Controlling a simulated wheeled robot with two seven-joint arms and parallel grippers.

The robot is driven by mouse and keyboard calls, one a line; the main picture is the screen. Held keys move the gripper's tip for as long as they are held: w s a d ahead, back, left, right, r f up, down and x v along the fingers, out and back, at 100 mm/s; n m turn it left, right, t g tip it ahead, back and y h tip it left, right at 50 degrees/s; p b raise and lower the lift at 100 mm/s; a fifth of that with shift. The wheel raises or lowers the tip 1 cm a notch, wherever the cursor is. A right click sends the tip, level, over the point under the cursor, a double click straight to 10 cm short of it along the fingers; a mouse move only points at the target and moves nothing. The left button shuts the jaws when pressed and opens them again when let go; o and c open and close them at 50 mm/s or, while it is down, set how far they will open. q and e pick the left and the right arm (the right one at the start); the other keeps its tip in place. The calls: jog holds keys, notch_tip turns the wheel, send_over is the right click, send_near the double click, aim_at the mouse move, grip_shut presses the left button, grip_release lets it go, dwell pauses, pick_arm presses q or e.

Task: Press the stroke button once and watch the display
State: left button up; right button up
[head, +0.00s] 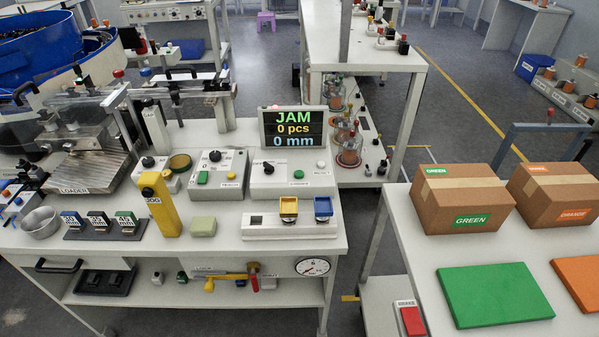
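The display (293,128) stands upright at the back of the white bench and reads "JAM", "0 pcs" and "0 mm". A small red light sits on its top edge. In front of it is a control box (285,186) with a black knob, a white button and a small green button (299,174). Another box (219,180) to its left has a black knob and a green button (202,177). The small labels are too blurred for me to tell surely which button is the stroke button. Neither of my grippers is in view.
A yellow post (160,204) stands left of the boxes. A loader (85,172) is at left. Cartons (462,198) and a green mat (493,294) lie on the right table.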

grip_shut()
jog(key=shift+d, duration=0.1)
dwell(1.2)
